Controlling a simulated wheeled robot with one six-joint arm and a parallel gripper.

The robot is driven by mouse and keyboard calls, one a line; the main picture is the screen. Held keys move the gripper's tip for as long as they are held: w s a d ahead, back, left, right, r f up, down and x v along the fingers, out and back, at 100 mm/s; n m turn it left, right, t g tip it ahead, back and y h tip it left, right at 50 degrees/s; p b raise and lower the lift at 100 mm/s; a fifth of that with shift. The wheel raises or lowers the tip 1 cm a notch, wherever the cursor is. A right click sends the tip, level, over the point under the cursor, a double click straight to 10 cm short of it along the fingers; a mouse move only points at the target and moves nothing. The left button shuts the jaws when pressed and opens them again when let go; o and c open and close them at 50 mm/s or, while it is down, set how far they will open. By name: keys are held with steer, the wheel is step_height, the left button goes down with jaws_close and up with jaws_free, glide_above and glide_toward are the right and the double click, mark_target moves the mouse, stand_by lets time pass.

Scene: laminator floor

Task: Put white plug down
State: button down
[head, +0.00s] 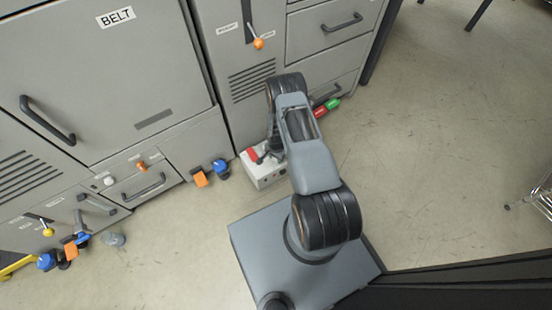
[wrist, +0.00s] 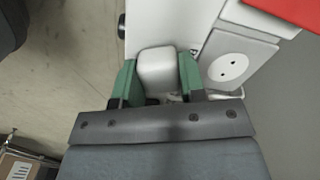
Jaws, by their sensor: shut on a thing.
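The white plug (wrist: 157,62) is a rounded white block between the green fingers of my gripper (wrist: 156,76) in the wrist view. My gripper is shut on it. The plug is close beside a round two-hole socket (wrist: 228,67), which lies to its right and looks empty. Whether the plug touches the white surface behind it, I cannot tell. In the head view my own arm hides the plug and the gripper.
A white box (head: 265,177) with a red part on top stands on the floor against the grey cabinets (head: 130,70). Orange and blue knobs stick out low along the cabinets. A wheeled metal rack (head: 541,200) is at the far right.

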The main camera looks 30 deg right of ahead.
steer(key=shift+f, duration=0.15)
steer(key=shift+f+b, duration=0.5)
steer(key=shift+b, duration=0.1)
steer(key=c, duration=0.7)
jaws_free()
